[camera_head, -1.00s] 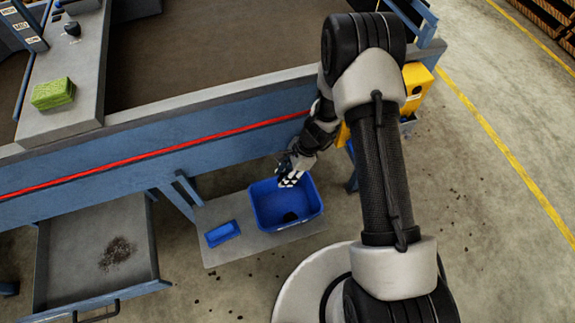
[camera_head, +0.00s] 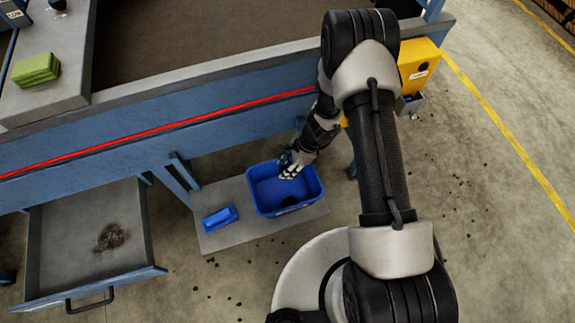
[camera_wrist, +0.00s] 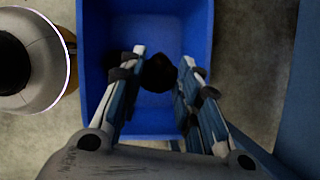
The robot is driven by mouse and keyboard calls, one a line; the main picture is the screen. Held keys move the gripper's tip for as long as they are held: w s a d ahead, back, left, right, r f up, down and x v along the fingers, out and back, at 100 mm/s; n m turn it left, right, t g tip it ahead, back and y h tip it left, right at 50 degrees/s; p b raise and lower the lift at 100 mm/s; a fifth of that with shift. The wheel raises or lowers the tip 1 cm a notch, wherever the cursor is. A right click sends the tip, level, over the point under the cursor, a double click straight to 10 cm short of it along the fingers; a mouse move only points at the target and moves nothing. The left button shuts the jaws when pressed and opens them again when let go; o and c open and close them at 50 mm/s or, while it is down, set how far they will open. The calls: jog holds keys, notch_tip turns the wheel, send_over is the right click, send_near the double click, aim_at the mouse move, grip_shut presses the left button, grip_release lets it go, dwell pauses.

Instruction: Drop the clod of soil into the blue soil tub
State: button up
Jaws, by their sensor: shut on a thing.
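The blue soil tub (camera_head: 316,188) stands on a low grey shelf beneath the grader. In the wrist view my gripper (camera_wrist: 164,66) is shut on the dark clod of soil (camera_wrist: 159,74), which sits between the fingertips. Behind the clod the blue tub (camera_wrist: 186,22) fills the middle of the view. In the head view the fingers hide the clod, and a dark patch shows low inside the tub; I cannot tell what it is.
A small blue brush or dustpan (camera_head: 220,218) lies on the shelf (camera_head: 236,238) left of the tub. An open grey drawer (camera_head: 70,245) with loose soil is further left. The grader's blue side (camera_head: 130,150) rises behind. A yellow box (camera_head: 419,65) is at right.

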jog(key=o, duration=1.1)
jog(key=v, duration=1.2)
jog(key=shift+a+r, duration=0.1)
jog(key=shift+r, duration=0.05)
